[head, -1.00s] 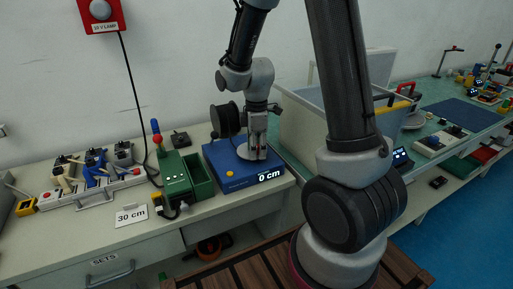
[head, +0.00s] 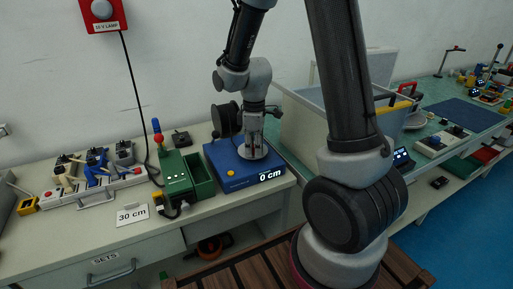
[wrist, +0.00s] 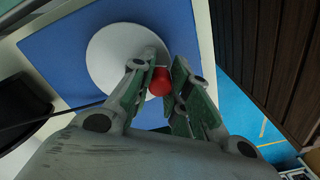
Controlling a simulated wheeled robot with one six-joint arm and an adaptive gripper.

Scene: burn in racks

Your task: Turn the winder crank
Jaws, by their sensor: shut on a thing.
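The winder has a blue base (head: 228,178) on the bench, with a display (head: 270,175) reading 0 cm and a black spool (head: 225,118) at its back left. A pale round crank disc (head: 262,154) lies on top of the base; it also shows in the wrist view (wrist: 110,50). My gripper (head: 252,147) points down over the disc. In the wrist view its fingers are shut on the red crank knob (wrist: 160,84), near the disc's edge. The knob is mostly hidden by the fingers in the head view.
A green device (head: 176,175) with an open green bin (head: 200,178) stands left of the winder. A 30 cm card (head: 132,215) lies in front. A large grey bin (head: 302,125) stands close on the right. A rack of several units (head: 95,190) is at left.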

